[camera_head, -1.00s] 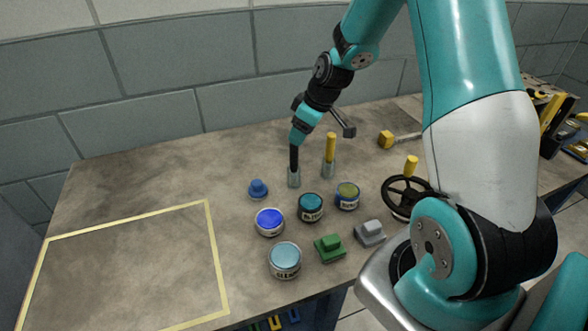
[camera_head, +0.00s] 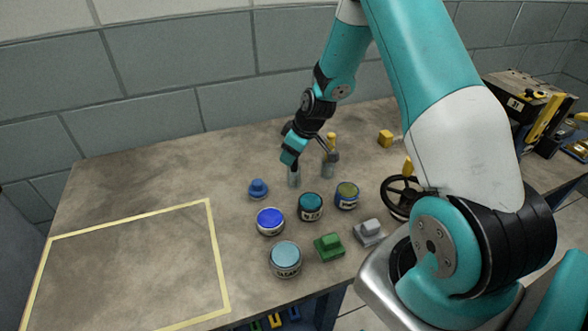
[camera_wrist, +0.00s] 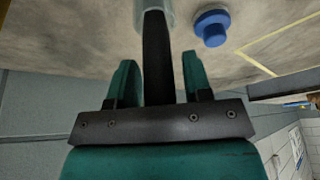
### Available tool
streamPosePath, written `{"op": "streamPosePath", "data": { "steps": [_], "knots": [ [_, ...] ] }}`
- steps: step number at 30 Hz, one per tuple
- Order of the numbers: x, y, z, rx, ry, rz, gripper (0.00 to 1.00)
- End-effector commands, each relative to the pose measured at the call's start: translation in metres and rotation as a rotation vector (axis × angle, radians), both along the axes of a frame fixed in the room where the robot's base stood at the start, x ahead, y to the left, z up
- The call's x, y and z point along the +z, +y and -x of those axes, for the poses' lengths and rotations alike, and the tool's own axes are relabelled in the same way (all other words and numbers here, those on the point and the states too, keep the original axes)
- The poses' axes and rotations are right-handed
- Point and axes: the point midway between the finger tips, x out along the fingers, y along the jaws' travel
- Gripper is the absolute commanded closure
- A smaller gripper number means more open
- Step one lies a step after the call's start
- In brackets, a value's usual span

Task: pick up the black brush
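The black brush (camera_head: 294,181) stands upright on the workbench, its pale grey end down. In the head view my gripper (camera_head: 291,161) is above it and hides most of its black handle. In the wrist view the handle (camera_wrist: 157,45) runs between the two teal fingers of my gripper (camera_wrist: 160,64). A gap shows on each side of the handle, so the fingers are open around it and not closed on it.
A yellow-handled brush (camera_head: 331,142) stands close on the right. Paint tins (camera_head: 310,206), a blue knob-like piece (camera_head: 258,189), and green (camera_head: 329,247) and grey (camera_head: 369,232) blocks are in front. A handwheel (camera_head: 403,196) is at right. The taped area (camera_head: 213,250) at left is empty.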

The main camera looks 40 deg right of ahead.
Motion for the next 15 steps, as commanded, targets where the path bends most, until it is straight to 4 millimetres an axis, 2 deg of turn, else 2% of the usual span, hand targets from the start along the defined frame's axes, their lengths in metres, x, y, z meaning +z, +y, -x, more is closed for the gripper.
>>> {"op": "streamPosePath", "data": {
  "steps": [1,5,15],
  "knots": [
    [0.0001,0.0,0.0,0.0,0.0,0.0,0.66],
    [0.0001,0.0,0.0002,0.0,0.0,0.0,0.96],
    [0.0025,0.0,0.0,0.0,0.0,0.0,0.97]
  ]
}}
